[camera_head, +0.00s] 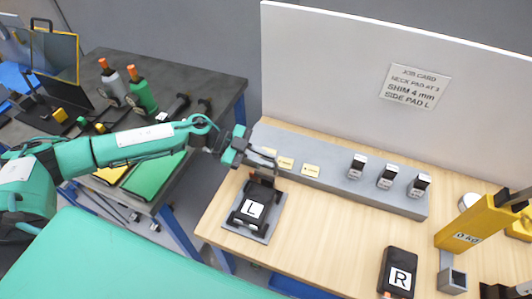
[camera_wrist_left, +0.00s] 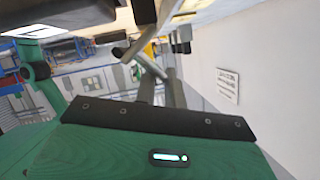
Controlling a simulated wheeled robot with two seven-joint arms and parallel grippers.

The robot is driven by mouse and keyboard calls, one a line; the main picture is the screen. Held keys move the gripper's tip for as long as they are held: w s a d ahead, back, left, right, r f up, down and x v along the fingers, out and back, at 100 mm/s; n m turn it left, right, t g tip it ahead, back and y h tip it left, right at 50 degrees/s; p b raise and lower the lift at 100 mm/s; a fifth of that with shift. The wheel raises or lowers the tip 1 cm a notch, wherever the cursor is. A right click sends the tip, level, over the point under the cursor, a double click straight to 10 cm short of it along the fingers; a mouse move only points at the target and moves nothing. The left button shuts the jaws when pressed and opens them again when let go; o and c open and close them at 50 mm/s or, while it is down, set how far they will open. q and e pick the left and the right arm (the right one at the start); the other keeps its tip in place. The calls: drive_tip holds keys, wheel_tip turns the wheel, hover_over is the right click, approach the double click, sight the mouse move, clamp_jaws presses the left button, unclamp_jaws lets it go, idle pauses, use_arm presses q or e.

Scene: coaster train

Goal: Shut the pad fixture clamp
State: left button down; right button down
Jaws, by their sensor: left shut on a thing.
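The pad fixture is a grey plate (camera_head: 267,233) at the left end of the wooden table, holding a dark pad with a white "L" label (camera_head: 252,209). My left gripper (camera_head: 266,160) reaches in from the left, at the fixture's far end, just above its dark clamp part (camera_head: 262,183). It is shut on what appears to be the clamp's handle, mostly hidden by the fingers. In the left wrist view the gripper's fingers (camera_wrist_left: 155,50) extend away from the camera, and the held part is hard to make out. My right gripper is not in view.
A grey rack (camera_head: 325,180) with several small blocks runs along the table's back, before a white panel (camera_head: 420,50) with a job card. A dark pad marked "R" (camera_head: 398,272) and a yellow gauge (camera_head: 470,228) stand right. Bare wood lies between.

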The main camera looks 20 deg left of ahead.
sight(258, 173)
use_arm(q)
drive_tip(key=shift+s+a+f+m+t+b, duration=0.1)
drive_tip(key=shift+s+f+m+t+b, duration=0.35)
drive_tip(key=shift+s+m, duration=0.15)
drive_tip(key=shift+s+f+m+t+b, duration=0.15)
drive_tip(key=shift+s+m+t+b, duration=0.2)
drive_tip(key=shift+m+b, duration=0.35)
drive_tip(key=m+b, duration=0.1)
drive_tip(key=s+m+h+b, duration=0.1)
drive_tip(key=b, duration=0.1)
drive_tip(key=shift+f+t, duration=0.2)
drive_tip(key=shift+t, duration=0.2)
drive_tip(key=shift+s+m+b, duration=0.15)
drive_tip(key=shift+m+b, duration=0.2)
drive_tip(key=shift+m, duration=0.05)
drive_tip(key=shift+r, duration=0.1)
drive_tip(key=c, duration=1.5)
unclamp_jaws()
drive_tip(key=shift+a, duration=0.1)
